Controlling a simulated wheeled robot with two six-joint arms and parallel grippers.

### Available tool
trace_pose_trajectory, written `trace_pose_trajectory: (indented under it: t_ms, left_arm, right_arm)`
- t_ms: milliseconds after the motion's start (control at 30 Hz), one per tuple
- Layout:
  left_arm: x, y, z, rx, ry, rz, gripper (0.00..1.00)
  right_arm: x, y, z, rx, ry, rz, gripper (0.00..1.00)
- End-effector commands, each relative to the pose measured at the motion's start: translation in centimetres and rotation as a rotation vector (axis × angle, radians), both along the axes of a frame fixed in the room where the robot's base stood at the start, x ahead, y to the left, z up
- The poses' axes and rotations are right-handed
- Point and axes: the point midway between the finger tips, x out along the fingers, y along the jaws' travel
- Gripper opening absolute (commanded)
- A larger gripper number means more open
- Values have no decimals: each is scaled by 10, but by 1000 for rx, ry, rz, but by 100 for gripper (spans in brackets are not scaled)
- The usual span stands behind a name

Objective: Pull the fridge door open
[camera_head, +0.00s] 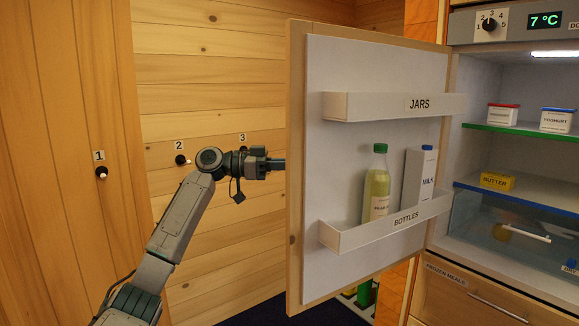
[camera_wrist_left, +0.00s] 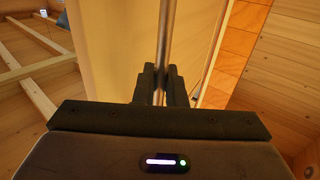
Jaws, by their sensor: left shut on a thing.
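The fridge door (camera_head: 345,75) stands wide open, swung out to the left of the fridge, with its inner face toward me. My left gripper (camera_head: 278,164) reaches behind the door's free edge, and its fingertips are hidden there in the head view. In the left wrist view the left gripper (camera_wrist_left: 160,85) is shut on the metal bar handle (camera_wrist_left: 166,35), which runs along the door's wooden outer face (camera_wrist_left: 110,50). My right gripper is in neither view.
The door carries a jars shelf (camera_head: 370,107) and a bottles shelf (camera_head: 385,232) with a green bottle (camera_head: 377,185) and a milk carton (camera_head: 418,180). Yoghurts (camera_head: 502,116) and butter (camera_head: 497,181) sit inside the fridge. A wooden wall with numbered knobs (camera_head: 180,160) is behind my left arm.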

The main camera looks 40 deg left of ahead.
Motion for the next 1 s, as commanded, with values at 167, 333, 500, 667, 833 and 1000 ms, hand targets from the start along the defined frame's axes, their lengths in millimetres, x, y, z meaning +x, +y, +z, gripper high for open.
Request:
trace_pose_trajectory:
  t_ms: [167, 333, 500, 667, 833, 1000]
  left_arm:
    - [0, 0, 1, 1, -1, 0, 15]
    - [0, 0, 0, 1, -1, 0, 26]
    - [0, 0, 0, 1, 1, 0, 26]
    - [-9, 12, -3, 2, 2, 2, 26]
    - [-29, 39, -4, 5, 2, 4, 26]
    - [-48, 64, -3, 3, 1, 3, 26]
  right_arm:
    - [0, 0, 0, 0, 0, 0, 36]
    - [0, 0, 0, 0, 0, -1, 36]
    - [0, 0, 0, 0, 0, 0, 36]
    - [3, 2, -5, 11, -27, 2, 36]
    - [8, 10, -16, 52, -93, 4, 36]
    - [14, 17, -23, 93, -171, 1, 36]
